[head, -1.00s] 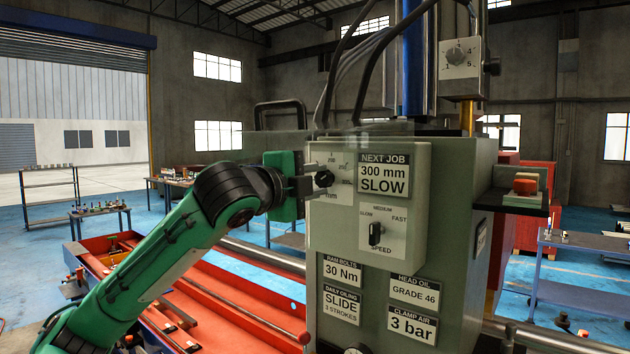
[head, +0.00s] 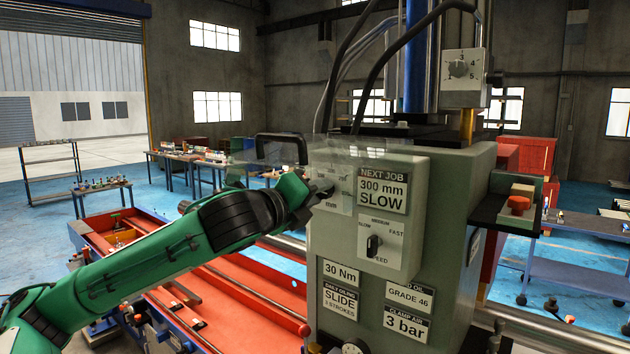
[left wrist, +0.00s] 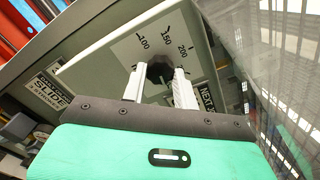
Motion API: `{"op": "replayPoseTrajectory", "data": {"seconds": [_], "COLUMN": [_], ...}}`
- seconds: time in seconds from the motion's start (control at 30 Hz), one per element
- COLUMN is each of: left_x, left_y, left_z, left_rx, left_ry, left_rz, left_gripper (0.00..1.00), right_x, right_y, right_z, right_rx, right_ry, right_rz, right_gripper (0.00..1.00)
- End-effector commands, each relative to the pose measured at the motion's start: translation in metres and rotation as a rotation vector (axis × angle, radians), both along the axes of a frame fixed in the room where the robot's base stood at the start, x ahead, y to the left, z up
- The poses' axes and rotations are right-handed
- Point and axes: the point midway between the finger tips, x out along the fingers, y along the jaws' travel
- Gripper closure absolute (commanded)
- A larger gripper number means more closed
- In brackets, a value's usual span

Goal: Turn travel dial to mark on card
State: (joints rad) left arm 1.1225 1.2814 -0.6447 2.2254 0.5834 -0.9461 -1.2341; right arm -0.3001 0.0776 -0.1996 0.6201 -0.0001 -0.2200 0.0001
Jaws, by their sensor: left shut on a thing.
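The travel dial is a small dark knob (left wrist: 160,71) on a pale plate marked 100, 150 and 200 in the left wrist view. My left gripper (left wrist: 159,80) is shut on it, one pale finger on each side. In the head view my left gripper (head: 322,192) reaches the dial plate (head: 338,182) from the left and hides most of the knob. I cannot tell where the dial's pointer stands. The card (head: 383,190) right of the dial reads NEXT JOB, 300 mm, SLOW; part of it shows in the left wrist view (left wrist: 207,98). My right gripper is not in view.
A speed switch (head: 373,245) sits below the card on the same grey-green box. A clear panel (left wrist: 245,70) stands close beside my left gripper. Another dial (head: 460,69) is higher up on the column. A red bed (head: 240,300) lies below my left arm.

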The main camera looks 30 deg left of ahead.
Motion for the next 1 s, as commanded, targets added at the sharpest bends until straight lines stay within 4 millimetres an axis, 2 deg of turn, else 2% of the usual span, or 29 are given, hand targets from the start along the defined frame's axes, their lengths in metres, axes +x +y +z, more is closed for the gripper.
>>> {"op": "replayPoseTrajectory", "data": {"seconds": [0.03,0.1,0.13,0.47,1.0], "left_x": [0.0,0.0,0.0,-0.004,-0.055], "left_y": [0.0,0.0,0.0,0.001,0.005], "left_z": [-0.001,-0.001,-0.001,-0.001,-0.001], "left_rx": [0.01,0.007,0.007,0.006,0.006], "left_ry": [0.003,0.002,0.001,0.0,0.0], "left_rz": [0.0,0.0,0.0,0.001,0.001], "left_gripper": [0.65,0.51,0.49,0.49,0.49], "right_x": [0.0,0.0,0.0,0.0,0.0], "right_y": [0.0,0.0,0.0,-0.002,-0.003], "right_z": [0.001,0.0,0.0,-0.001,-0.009], "right_rx": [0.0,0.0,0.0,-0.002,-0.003], "right_ry": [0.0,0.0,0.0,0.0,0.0], "right_rz": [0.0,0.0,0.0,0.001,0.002], "right_gripper": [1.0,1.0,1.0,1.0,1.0]}}
